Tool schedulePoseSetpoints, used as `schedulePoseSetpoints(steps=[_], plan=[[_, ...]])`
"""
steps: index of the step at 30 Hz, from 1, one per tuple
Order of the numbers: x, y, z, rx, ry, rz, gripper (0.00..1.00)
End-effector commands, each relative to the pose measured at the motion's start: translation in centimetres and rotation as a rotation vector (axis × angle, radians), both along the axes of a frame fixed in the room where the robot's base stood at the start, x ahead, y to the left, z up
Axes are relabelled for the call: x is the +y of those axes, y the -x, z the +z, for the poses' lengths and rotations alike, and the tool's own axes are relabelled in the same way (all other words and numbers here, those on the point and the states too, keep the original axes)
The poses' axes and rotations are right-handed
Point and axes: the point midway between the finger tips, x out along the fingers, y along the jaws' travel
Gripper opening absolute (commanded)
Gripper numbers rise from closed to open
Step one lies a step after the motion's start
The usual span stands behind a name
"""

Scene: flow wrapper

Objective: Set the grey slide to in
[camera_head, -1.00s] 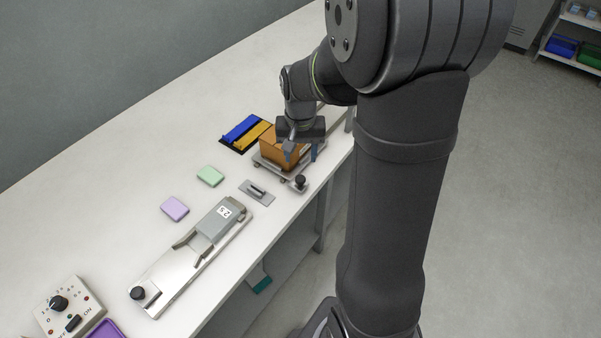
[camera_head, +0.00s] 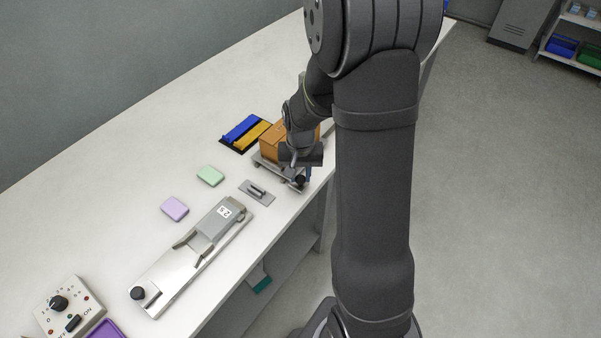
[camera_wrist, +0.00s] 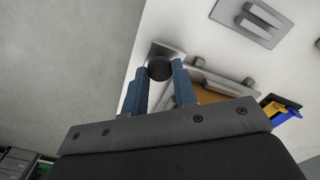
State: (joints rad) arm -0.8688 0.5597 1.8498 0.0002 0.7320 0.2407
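A black round knob (camera_head: 300,181) stands on a small grey metal piece at the near end of the base under the orange-brown box (camera_head: 272,143). In the wrist view the knob (camera_wrist: 160,68) shows between the fingertips of my gripper (camera_wrist: 160,72), on its grey piece (camera_wrist: 166,49). My gripper (camera_head: 304,174) is open, with blue fingers apart on either side of the knob in that view; contact cannot be told. A grey plate with a raised bar (camera_head: 257,192) lies left of it, also in the wrist view (camera_wrist: 250,22). Which part is the grey slide is not labelled.
A long metal fixture (camera_head: 165,280) with a grey block marked 23 and a black knob lies nearer the camera. Green (camera_head: 210,175) and lilac (camera_head: 174,208) blocks, a blue-yellow tray (camera_head: 240,131) and a control box (camera_head: 66,307) are on the white table, whose edge is close by.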

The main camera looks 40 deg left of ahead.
Motion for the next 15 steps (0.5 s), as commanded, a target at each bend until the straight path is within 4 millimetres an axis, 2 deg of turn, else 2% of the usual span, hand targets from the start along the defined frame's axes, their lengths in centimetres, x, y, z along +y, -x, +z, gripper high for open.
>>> schedulePoseSetpoints(steps=[1,3,11,15], plan=[[0.0,0.0,0.0,0.000,0.000,0.000,0.12],[0.0,0.0,0.0,0.000,0.000,0.000,0.00],[0.0,-0.4,0.0,0.000,0.000,-0.001,0.00],[0.0,-1.8,0.0,-0.001,-0.001,-0.003,0.00]])
